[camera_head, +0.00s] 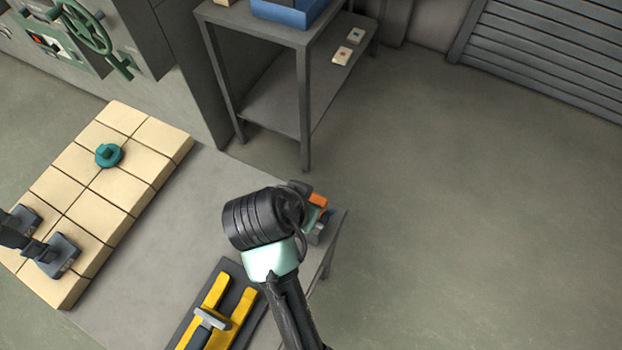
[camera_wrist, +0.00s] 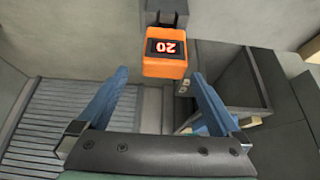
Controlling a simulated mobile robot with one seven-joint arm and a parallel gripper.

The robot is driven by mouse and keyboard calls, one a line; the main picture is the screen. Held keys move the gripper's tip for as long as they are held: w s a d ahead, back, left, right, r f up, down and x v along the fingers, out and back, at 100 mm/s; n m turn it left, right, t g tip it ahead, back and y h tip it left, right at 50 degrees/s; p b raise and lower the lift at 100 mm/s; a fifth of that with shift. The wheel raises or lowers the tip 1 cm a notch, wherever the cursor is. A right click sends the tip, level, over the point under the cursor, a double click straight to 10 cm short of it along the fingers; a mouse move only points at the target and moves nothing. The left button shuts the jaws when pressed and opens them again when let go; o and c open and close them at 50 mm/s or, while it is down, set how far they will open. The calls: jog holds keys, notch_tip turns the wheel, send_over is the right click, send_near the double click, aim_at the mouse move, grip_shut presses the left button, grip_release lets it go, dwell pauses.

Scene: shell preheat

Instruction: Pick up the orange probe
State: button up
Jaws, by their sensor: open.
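The orange probe (camera_wrist: 165,66) is at the top centre of the wrist view, with a lit red "20" on its face. A dark grey piece (camera_wrist: 166,14) adjoins it above. My gripper (camera_wrist: 159,76) is open, with one blue finger to the left of the probe and one to the right. The fingertips appear near its lower end; I cannot tell whether they touch it. In the head view the probe (camera_head: 319,200) shows as a small orange patch beside my wrist, at the table's right edge. My arm hides most of the gripper there.
The grey table (camera_head: 185,215) carries cream blocks (camera_head: 110,190) with a teal knob (camera_head: 109,155) and dark handled pieces at left. A yellow tool (camera_head: 216,292) lies in a dark tray near the front. A metal shelf stand (camera_head: 303,100) stands behind. The floor at right is clear.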

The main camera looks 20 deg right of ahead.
aim_at(317, 199)
jog(key=shift+a+p+x, duration=0.2)
jog(key=shift+p+x, duration=0.3)
jog(key=shift+x, duration=1)
jog(key=shift+a+p+x, duration=0.25)
jog(key=shift+p+x, duration=0.25)
jog(key=shift+x, duration=0.95)
jog(key=shift+f, duration=0.15)
jog(key=c, duration=1.4)
